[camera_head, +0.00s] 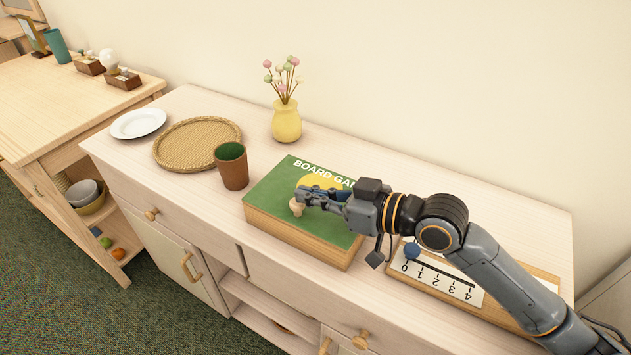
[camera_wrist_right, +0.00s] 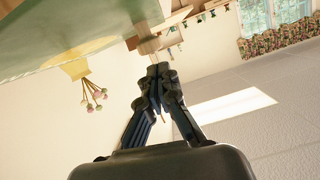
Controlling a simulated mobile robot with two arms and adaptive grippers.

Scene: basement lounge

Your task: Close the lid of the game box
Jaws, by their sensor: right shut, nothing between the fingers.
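The game box (camera_head: 300,240) stands on the pale cabinet, with wooden sides and a green lid (camera_head: 268,188) lettered "BOARD GA…". The lid lies over the box and looks down, with no clear gap along the visible front and left edges. A small wooden knob (camera_head: 296,208) is near the lid's front edge. My right gripper (camera_head: 303,198) is shut and empty, its fingertips right by the knob; I cannot tell if they touch. In the right wrist view the shut fingertips (camera_wrist_right: 158,72) are near the pale knob (camera_wrist_right: 149,46) and the green lid (camera_wrist_right: 80,30). My arm hides the lid's right part. My left gripper is out of view.
A brown cup (camera_head: 232,170), a woven tray (camera_head: 185,163) and a white plate (camera_head: 138,123) stand left of the box. A yellow vase (camera_head: 286,124) with flowers stands behind it. A number board (camera_head: 425,279) lies to the right, under my arm.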

